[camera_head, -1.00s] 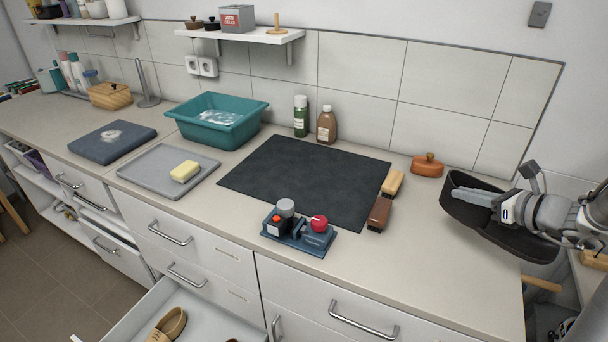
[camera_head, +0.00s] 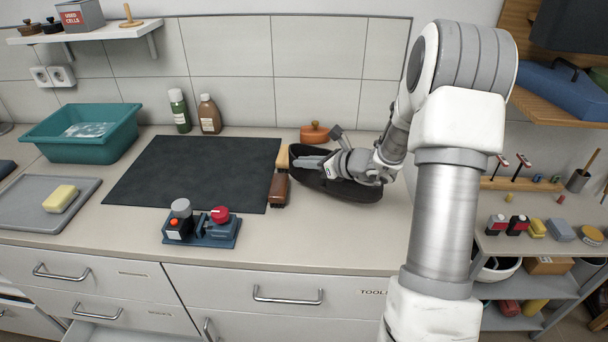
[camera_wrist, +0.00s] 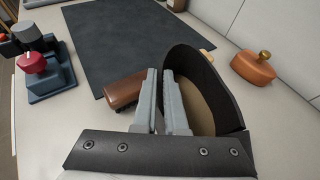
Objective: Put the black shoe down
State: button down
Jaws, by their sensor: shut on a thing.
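The black shoe (camera_head: 348,189) is at the right part of the counter, just right of the brushes. In the wrist view the shoe (camera_wrist: 211,75) shows its dark wall and tan insole, beside the fingers. My gripper (camera_head: 305,163) is shut on the shoe, its fingers reaching over the shoe's left end; it also shows in the wrist view (camera_wrist: 165,88). Part of the shoe is hidden behind my gripper and wrist. Whether its sole touches the counter I cannot tell.
A dark mat (camera_head: 195,172) lies bare on the counter (camera_head: 130,231). A brown brush (camera_head: 279,190) sits close left of the shoe, and an orange lidded pot (camera_head: 314,132) behind it. A blue device with a red knob (camera_head: 219,214) stands in front of the mat.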

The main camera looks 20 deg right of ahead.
aim_at(312, 175)
jog(key=shift+f, duration=1.95)
jog(key=shift+f+b, duration=0.1)
jog(key=shift+b, duration=0.2)
jog(key=c, duration=1)
grip_release()
